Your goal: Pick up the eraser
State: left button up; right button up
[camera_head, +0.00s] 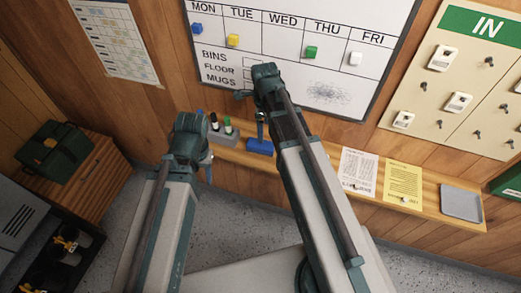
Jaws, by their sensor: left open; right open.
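The eraser, a blue block (260,147), lies on the wooden ledge below the whiteboard, just right of a grey marker holder. My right gripper (252,112) is open and empty, above the eraser and in front of the lower whiteboard; a gap shows between its fingers and the eraser. My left gripper (207,168) is open, lower and to the left, in front of the ledge's left end. My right arm passes close to the eraser's right side in the picture.
The marker holder (224,137) has several markers. The whiteboard (300,75) carries coloured magnets. A white sheet (358,172), a yellow sheet (403,182) and a grey tray (462,203) are along the ledge (329,153) to the right. A green box (57,150) sits on a wooden cabinet at left.

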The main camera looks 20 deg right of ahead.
aim_at(264, 144)
jog(key=shift+f+b, duration=2.25)
jog(key=shift+f, duration=0.5)
jog(key=shift+f, duration=0.1)
notch_tip(264, 144, down, 5)
jog(key=b, duration=0.5)
jog(key=shift+f, duration=0.1)
jog(key=c, duration=1.5)
jog(key=shift+o, duration=0.2)
jog(key=shift+r, duration=0.2)
